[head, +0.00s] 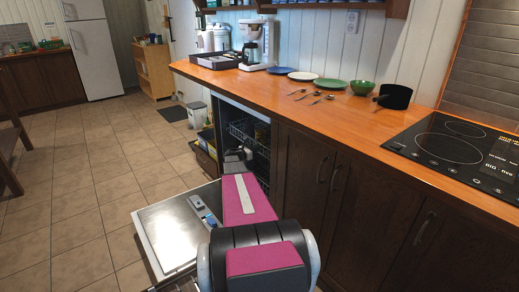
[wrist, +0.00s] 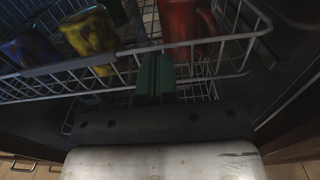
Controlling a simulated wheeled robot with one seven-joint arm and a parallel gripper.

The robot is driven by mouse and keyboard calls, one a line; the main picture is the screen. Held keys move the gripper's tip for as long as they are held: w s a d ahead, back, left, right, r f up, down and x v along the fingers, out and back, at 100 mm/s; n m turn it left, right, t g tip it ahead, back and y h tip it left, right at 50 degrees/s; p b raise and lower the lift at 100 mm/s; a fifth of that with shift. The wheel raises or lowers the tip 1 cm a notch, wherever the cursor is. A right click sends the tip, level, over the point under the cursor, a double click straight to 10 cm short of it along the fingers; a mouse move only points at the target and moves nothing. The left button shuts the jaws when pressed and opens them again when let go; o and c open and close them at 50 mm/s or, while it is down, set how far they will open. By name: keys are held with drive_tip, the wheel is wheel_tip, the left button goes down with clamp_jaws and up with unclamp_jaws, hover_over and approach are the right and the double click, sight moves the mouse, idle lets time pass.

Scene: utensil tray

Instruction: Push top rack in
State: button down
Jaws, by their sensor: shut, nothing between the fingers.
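The top rack (wrist: 95,63) of the dishwasher is a grey wire basket with a yellow mug (wrist: 90,33), a red mug (wrist: 187,25) and a blue item (wrist: 30,48) in it. In the head view the rack (head: 250,135) shows inside the dishwasher opening, partly hidden by my arm. My gripper (wrist: 154,62) is shut and empty, its dark green fingertips at the rack's front edge. I cannot tell whether they touch it. In the head view the gripper (head: 238,156) is at the dishwasher opening.
The dishwasher door (head: 170,232) is lowered open below my arm. Dark cabinets (head: 310,180) stand to the right under the orange counter (head: 330,108). Plates, spoons, a green bowl (head: 362,87) and a black pot (head: 394,96) are on the counter. Tiled floor is free to the left.

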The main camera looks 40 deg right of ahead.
drive_tip(key=a, duration=1.1)
drive_tip(key=shift+s+a, duration=0.2)
drive_tip(key=shift+s, duration=0.05)
drive_tip(key=s+a+m+y, duration=0.6)
drive_tip(key=s+a, duration=0.1)
drive_tip(key=a, duration=0.7)
drive_tip(key=s+a+f+m+y, duration=0.1)
drive_tip(key=s+a+m+y, duration=0.5)
drive_tip(key=a, duration=0.8)
drive_tip(key=s+a+m+y, duration=0.6)
drive_tip(key=s+a, duration=0.4)
drive_tip(key=a, duration=0.4)
drive_tip(key=shift+a+f+g, duration=0.15)
drive_tip(key=shift+a+g, duration=0.05)
drive_tip(key=shift+g, duration=0.1)
